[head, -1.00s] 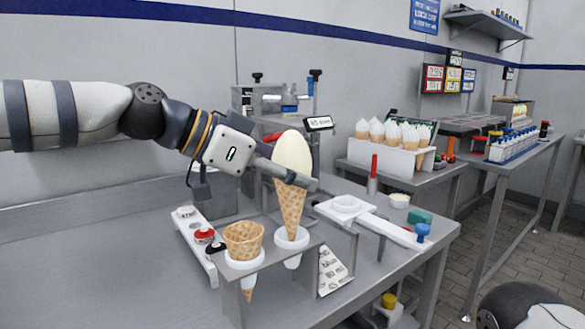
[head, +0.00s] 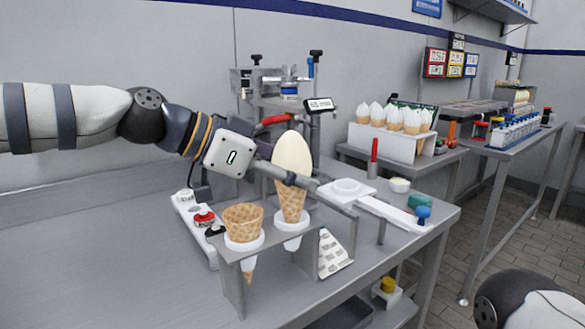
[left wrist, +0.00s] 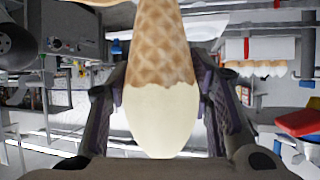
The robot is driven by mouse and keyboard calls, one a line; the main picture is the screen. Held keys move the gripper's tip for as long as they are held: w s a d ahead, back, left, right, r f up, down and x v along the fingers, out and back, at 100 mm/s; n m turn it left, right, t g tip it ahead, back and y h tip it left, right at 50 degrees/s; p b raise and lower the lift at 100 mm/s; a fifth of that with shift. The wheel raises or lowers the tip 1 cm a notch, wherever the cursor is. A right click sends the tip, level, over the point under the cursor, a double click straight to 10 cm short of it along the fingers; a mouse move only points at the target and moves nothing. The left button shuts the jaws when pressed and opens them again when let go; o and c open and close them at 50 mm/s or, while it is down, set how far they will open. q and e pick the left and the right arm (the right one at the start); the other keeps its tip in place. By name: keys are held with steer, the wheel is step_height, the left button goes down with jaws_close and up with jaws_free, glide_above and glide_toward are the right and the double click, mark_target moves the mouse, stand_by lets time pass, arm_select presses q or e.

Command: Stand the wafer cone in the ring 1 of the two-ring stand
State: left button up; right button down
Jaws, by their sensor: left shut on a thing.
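The wafer cone (head: 291,204), topped with a smooth cream-coloured egg-shaped scoop, is upright in my left gripper (head: 293,178). The fingers are shut on it around the top of the wafer; the left wrist view also shows the cone (left wrist: 160,50) between them. The two-ring stand (head: 232,282) has two white rings. The cone's lower part goes into the right ring (head: 292,226); its tip is hidden, and I cannot tell whether it is seated. The left ring (head: 244,243) holds another, empty wafer cone (head: 243,220). My right gripper is out of view.
A white rack with several topped cones (head: 390,137) stands at the back right. A white holder plate (head: 348,188) is just right of the held cone. A white strip with red and black knobs (head: 203,222) lies left of the stand. The left tabletop is clear.

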arm_select(q)
steer(key=shift+f+b, duration=0.35)
steer(key=shift+f, duration=1.75)
steer(key=o, duration=0.8)
steer(key=shift+o, duration=0.2)
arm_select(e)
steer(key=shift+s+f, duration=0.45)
arm_select(q)
steer(key=v, duration=1.2)
steer(key=shift+s, duration=0.1)
